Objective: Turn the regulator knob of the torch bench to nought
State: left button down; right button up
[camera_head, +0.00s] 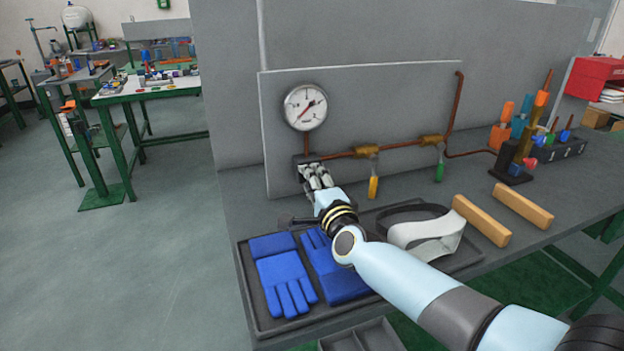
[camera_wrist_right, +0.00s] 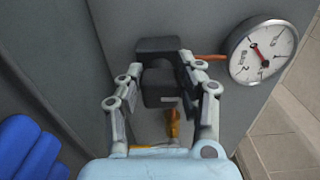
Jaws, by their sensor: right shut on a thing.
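The regulator (camera_head: 302,159) is a dark block at the lower left of the grey panel, below a round white pressure gauge (camera_head: 305,107). In the right wrist view, the black knob (camera_wrist_right: 160,88) sticks out from the regulator body (camera_wrist_right: 157,46). My right gripper (camera_head: 313,173) is at the knob, its fingers on both sides, shut on it. The gripper hides most of the knob in the head view. The gauge (camera_wrist_right: 262,50) has a red needle; its figures are too small to read surely. My left gripper is out of view.
A copper pipe (camera_head: 400,144) runs right past a yellow valve lever (camera_head: 374,187) and a green one (camera_head: 440,172). A tray (camera_head: 262,327) with blue gloves (camera_head: 281,276) and a white-banded visor (camera_head: 428,231) lies below my arm. Yellow bars (camera_head: 482,220) and a torch stand (camera_head: 511,173) are right.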

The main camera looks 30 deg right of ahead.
jog(key=shift+f+n, duration=0.15)
jog(key=shift+n, duration=0.15)
jog(key=o, duration=1.2)
jog(key=shift+c, duration=0.2)
jog(key=v, duration=1.2)
